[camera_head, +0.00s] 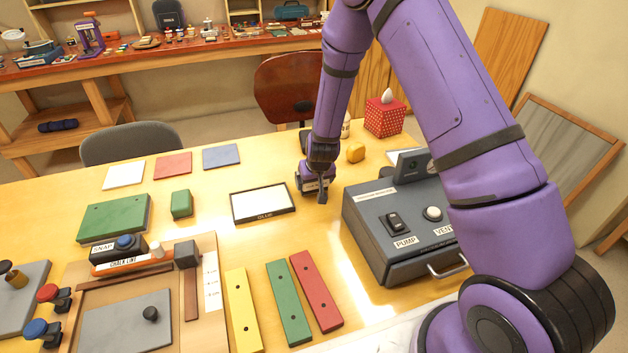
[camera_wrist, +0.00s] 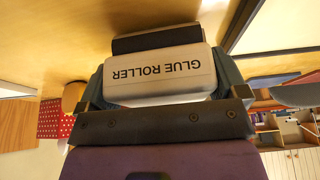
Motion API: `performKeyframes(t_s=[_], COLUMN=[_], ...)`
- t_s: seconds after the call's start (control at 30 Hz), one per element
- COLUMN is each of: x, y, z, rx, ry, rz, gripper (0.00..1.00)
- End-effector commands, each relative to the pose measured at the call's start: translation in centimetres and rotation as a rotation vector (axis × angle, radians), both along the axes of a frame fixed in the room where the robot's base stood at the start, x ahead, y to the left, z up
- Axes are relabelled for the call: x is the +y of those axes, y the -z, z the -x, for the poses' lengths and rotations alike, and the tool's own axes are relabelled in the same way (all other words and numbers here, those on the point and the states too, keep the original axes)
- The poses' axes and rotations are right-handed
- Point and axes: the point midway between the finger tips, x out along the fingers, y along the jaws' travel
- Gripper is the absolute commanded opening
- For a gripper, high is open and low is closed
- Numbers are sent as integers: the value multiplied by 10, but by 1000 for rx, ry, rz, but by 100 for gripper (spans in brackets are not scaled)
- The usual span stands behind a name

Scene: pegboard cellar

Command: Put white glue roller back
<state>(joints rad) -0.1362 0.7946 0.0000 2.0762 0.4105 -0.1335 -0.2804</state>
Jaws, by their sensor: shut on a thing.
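My gripper (camera_head: 313,190) is above the yellow table, just right of a black-rimmed white tray (camera_head: 262,203). In the wrist view my gripper (camera_wrist: 162,80) is shut on the white glue roller (camera_wrist: 160,72). Its body carries the words "GLUE ROLLER", upside down in that view, and has a dark strip along its far edge. In the head view the roller is mostly hidden by the gripper. The tray looks empty and has a small label on its front rim, too small to read surely.
A grey box labelled PUMP and VENT (camera_head: 405,230) stands close on the right. A green block (camera_head: 181,204) and coloured bars (camera_head: 289,303) lie left and in front.

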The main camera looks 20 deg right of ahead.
Motion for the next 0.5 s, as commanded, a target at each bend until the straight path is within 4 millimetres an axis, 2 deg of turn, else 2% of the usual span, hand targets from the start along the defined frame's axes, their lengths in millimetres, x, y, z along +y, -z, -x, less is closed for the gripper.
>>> performKeyframes(t_s=[0.33,0.37,0.4,0.5], x=[0,0,0,0], y=[3,3,2,2], z=[0,0,0,0], rx=[-1,-1,-1,-1], ry=[0,0,0,0], rz=[0,0,0,0], gripper=[72,96,100,100])
